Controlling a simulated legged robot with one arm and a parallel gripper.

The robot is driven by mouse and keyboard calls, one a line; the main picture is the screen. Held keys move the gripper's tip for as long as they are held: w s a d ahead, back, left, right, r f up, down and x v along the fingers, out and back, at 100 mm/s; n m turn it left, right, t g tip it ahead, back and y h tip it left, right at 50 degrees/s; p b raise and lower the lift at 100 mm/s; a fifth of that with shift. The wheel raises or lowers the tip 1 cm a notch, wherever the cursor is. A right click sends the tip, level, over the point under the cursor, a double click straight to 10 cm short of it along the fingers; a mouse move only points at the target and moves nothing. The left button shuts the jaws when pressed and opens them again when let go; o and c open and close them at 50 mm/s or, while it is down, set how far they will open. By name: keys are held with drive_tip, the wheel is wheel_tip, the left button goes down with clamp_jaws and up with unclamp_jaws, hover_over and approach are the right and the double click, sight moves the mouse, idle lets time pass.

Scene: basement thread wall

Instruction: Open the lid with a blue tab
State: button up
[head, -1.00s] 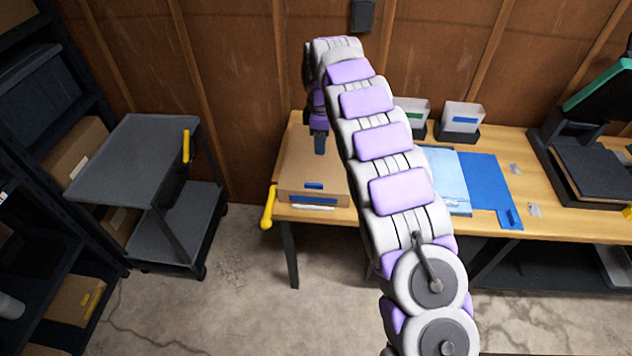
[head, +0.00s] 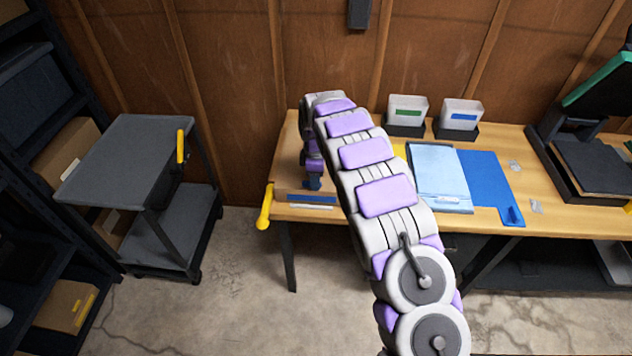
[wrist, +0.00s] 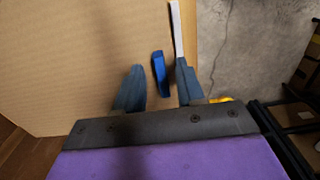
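A brown cardboard box (head: 291,166) sits on the left end of the wooden bench, partly hidden by my arm. In the wrist view its flat lid (wrist: 75,60) fills the left side, and a small blue tab (wrist: 158,74) shows near the lid's edge. My gripper (wrist: 159,67) is open, with one finger on each side of the blue tab. Gaps show between the tab and both fingers. In the head view my gripper (head: 313,182) is low at the box's front edge and covers the tab there.
The wooden bench (head: 390,208) also holds a light blue folder (head: 438,175), a blue sheet (head: 490,180) and two white bins (head: 407,110) to the right. A yellow handle (head: 265,207) sticks out at the bench's left end. A grey cart (head: 125,160) stands left, with bare floor between.

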drive_tip(key=shift+d+f, duration=0.25)
drive_tip(key=shift+f, duration=0.3)
drive_tip(key=shift+c, duration=0.4)
drive_tip(key=shift+a, duration=0.1)
clamp_jaws()
idle(0.6)
